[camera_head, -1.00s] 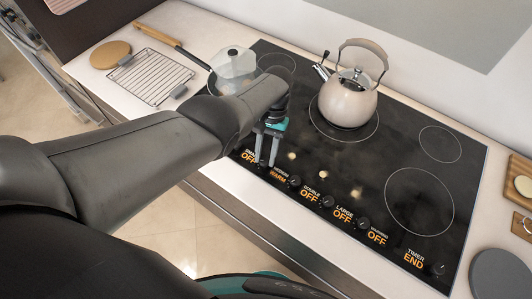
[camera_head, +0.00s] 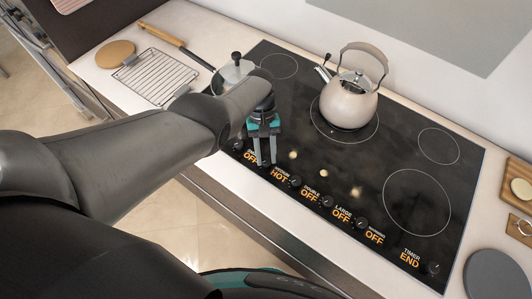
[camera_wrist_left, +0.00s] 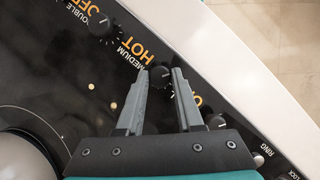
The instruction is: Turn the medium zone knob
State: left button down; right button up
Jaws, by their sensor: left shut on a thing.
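The medium zone knob (camera_wrist_left: 159,77) is a small black round knob on the cooktop's front control strip. Its orange display (camera_head: 280,176) reads HOT under the word MEDIUM. My left gripper (camera_head: 265,162) points down at the strip, and its grey fingers hide most of the knob in the head view. In the left wrist view the gripper's fingertips (camera_wrist_left: 167,74) sit on both sides of the knob, shut on it. The other knobs beside it have displays that read OFF. My right gripper is not in view.
A beige kettle (camera_head: 348,101) stands on a rear burner. A glass pot (camera_head: 232,73) stands behind my left forearm. A wire rack (camera_head: 155,78) and a round wooden board (camera_head: 115,54) lie on the left counter. The front right of the cooktop is clear.

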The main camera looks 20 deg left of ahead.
pick_arm(q)
jog(key=shift+w, duration=0.1)
jog(key=c, duration=0.6)
grip_release()
jog(key=shift+o, duration=0.2)
jog(key=p+v, duration=0.3)
jog(key=v, duration=1.2)
jog(key=shift+r+p, duration=0.2)
jog(key=shift+p, duration=0.2)
